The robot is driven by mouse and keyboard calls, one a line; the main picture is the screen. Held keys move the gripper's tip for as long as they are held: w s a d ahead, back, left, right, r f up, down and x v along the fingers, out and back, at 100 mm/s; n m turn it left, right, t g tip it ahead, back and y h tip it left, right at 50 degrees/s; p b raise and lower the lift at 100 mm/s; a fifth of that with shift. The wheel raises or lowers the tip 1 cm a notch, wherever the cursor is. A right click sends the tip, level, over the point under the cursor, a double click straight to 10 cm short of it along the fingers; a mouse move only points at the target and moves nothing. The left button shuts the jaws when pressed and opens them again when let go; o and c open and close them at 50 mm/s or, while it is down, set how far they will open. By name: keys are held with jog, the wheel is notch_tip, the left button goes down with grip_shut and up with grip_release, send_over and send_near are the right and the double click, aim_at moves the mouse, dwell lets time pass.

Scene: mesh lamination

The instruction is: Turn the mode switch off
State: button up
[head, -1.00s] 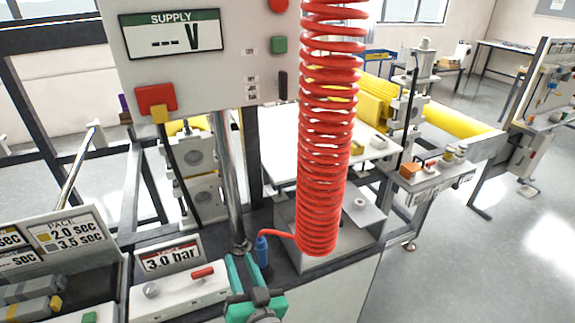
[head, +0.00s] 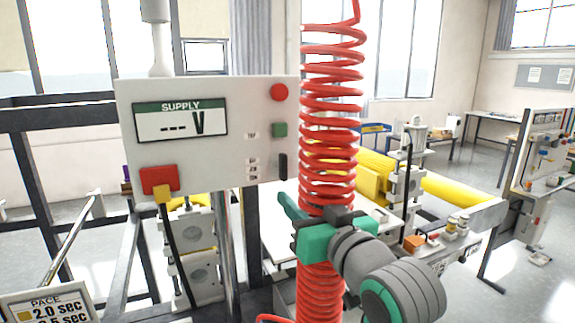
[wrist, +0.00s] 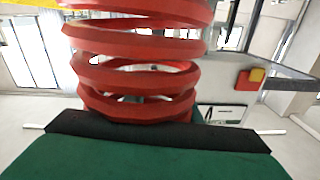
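The mode switch appears to be the dark upright lever (head: 283,167) at the lower right of the white supply panel (head: 215,155) in the head view. Small labels stand left of it, too small to read. My teal gripper (head: 290,208) is below and slightly right of the lever in the picture, apart from it, beside the red coiled hose (head: 328,150). Its fingers point up and left, and their gap is not clear. In the wrist view the hose (wrist: 135,65) fills the space ahead of the gripper, and part of the panel (wrist: 225,95) shows to the right.
The panel also has a red round button (head: 279,92), a green button (head: 279,130) and a red block with a yellow tab (head: 158,181). The hose hangs close to the panel's right edge. A yellow roller (head: 455,192) and machine parts stand behind at the right.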

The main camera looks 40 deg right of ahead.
send_near(286, 163)
jog(key=shift+n+h, duration=0.3)
jog(key=x, duration=0.9)
jog(key=shift+a, duration=0.2)
jog(key=shift+c, duration=0.5)
grip_shut()
